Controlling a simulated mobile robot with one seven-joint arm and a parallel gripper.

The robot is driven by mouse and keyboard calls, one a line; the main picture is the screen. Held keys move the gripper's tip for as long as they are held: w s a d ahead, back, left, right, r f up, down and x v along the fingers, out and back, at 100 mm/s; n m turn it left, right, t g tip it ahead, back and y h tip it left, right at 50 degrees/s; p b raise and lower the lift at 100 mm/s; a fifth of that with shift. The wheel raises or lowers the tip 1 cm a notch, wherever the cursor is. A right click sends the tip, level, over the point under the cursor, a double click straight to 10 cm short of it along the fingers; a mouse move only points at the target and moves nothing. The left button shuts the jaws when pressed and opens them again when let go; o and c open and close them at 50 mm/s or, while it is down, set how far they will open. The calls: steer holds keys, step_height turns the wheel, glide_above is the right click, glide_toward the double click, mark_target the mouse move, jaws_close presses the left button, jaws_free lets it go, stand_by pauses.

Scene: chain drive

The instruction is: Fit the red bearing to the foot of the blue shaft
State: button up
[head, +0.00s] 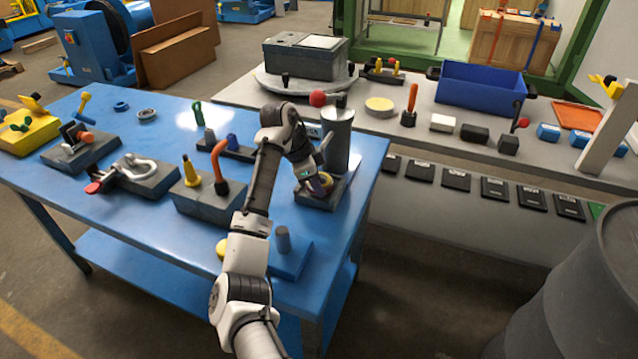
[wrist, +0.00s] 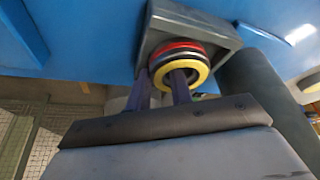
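A red ring (wrist: 180,48), which looks like the red bearing, lies in a stack with a dark ring and a yellow ring (wrist: 196,66) nearest the wrist camera. The stack is in a grey tray (wrist: 225,40) on the blue table. My gripper (wrist: 161,83) is at the stack, its two fingers apart, one beside the rings and one over the yellow ring's opening. Contact cannot be told. In the head view my gripper (head: 318,186) hides most of the stack.
A tall dark cylinder (head: 337,140) stands right behind the tray, close to my gripper. An orange hook (head: 218,160) and yellow cone (head: 190,170) stand on a grey block to the left. A blue plate with a grey peg (head: 283,240) is at the front edge.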

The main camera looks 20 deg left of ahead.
jaws_close()
steer(key=shift+r, duration=0.1)
